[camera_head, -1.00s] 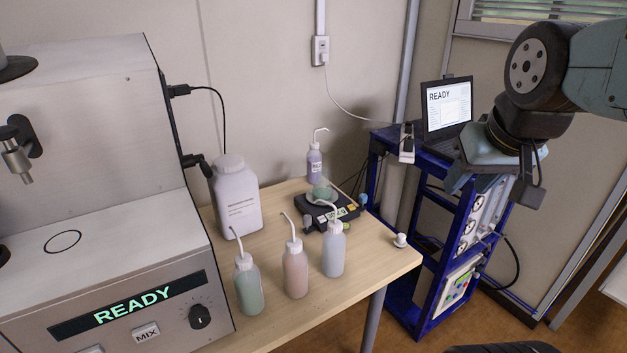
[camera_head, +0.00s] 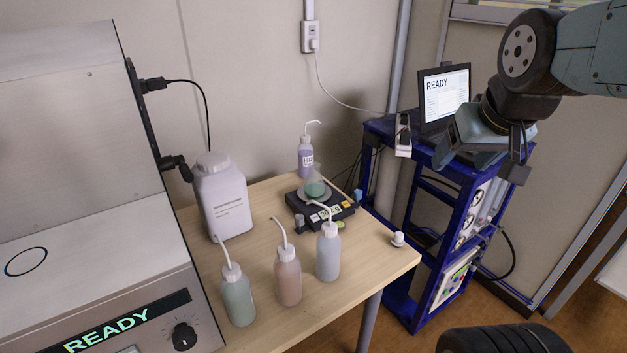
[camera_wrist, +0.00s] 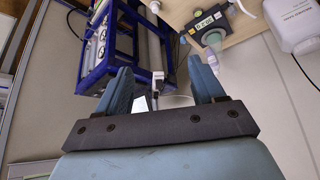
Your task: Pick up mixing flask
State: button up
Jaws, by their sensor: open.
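A small clear flask with green contents (camera_head: 315,187), which looks like the mixing flask, stands upright on a black scale (camera_head: 322,207) on the wooden table. In the wrist view, the flask (camera_wrist: 213,40) is at the upper right, beyond the fingers, on the scale (camera_wrist: 207,20). My gripper (camera_head: 482,158) is open and empty, in the air to the right of the table, in front of the blue rack. In the wrist view, my gripper (camera_wrist: 163,85) has its two fingers well apart with nothing between them.
Three wash bottles with bent spouts, green (camera_head: 238,297), brown (camera_head: 288,278) and pale blue (camera_head: 328,255), stand before the scale. A purple bottle (camera_head: 306,160) is behind it. A white jug (camera_head: 222,200) and the analyser (camera_head: 90,260) are left.

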jog(key=shift+o, duration=0.4)
jog(key=w+a+f+t, duration=0.1)
jog(key=w+f, duration=0.1)
jog(key=w, duration=0.5)
jog(key=w+a+f+t, duration=0.1)
jog(key=w+f, duration=0.1)
jog(key=w, duration=0.5)
jog(key=shift+a+n+y, duration=0.25)
jog(key=shift+n+y, duration=0.05)
jog(key=shift+n, duration=0.1)
jog(key=n+t+y, duration=0.2)
jog(key=t+y, duration=0.1)
jog(key=t, duration=0.3)
send_near(317, 171)
jog(key=d+r, duration=0.6)
jog(key=d, duration=0.2)
jog(key=s+a+f+n+t+y, duration=0.25)
jog(key=a+f, duration=0.35)
jog(key=f, duration=0.3)
jog(key=shift+m+y, duration=0.45)
jog(key=x, duration=0.9)
jog(key=shift+w+d+f, duration=0.15)
jog(key=shift+d+f, duration=0.15)
jog(key=shift+r+x, duration=0.15)
jog(key=shift+x, duration=1.2)
jog(key=shift+r+x, duration=0.15)
jog(key=shift+x, duration=1.25)
jog(key=c, duration=1)
